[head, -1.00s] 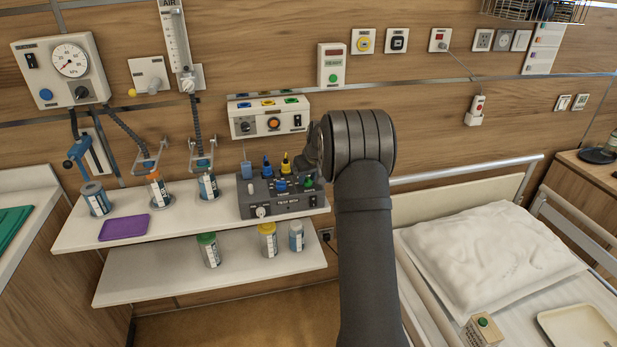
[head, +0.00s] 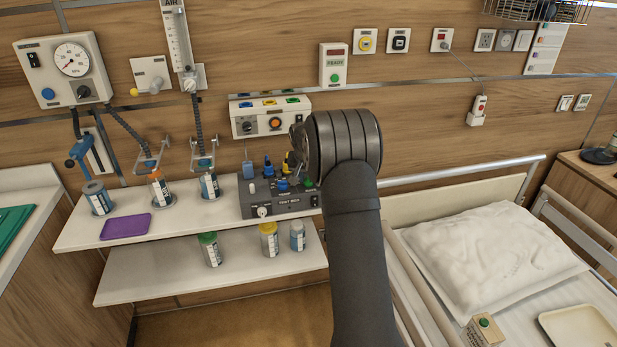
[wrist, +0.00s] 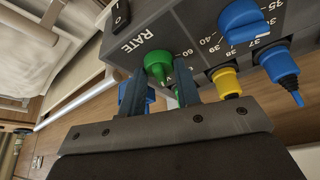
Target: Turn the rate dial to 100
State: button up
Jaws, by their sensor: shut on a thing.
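The rate dial (wrist: 158,64) is a green knob beside the label RATE on the dark test box (wrist: 202,22). In the wrist view my gripper (wrist: 161,80) has one finger on each side of this knob and is shut on it. A 60 is readable near the dial, but I cannot tell where its pointer stands. In the head view the test box (head: 287,209) sits at the right end of the upper shelf, and the green dial (head: 308,183) shows at its right side. My gripper's fingertips are hidden there behind my wrist.
Blue (wrist: 240,18) and yellow (wrist: 227,80) parts stand close beside the dial on the same box. A black rocker switch (wrist: 121,12) is on its other side. Several jars and a purple pad (head: 126,226) stand on the shelves. A bed with a pillow (head: 495,249) is at right.

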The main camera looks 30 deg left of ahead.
dwell(0.4)
jog(key=o, duration=1)
jog(key=shift+c, duration=0.2)
jog(key=v, duration=1.7)
jog(key=shift+r, duration=0.2)
jog(key=x, duration=1.7)
jog(key=shift+f, duration=0.2)
jog(key=shift+r, duration=0.1)
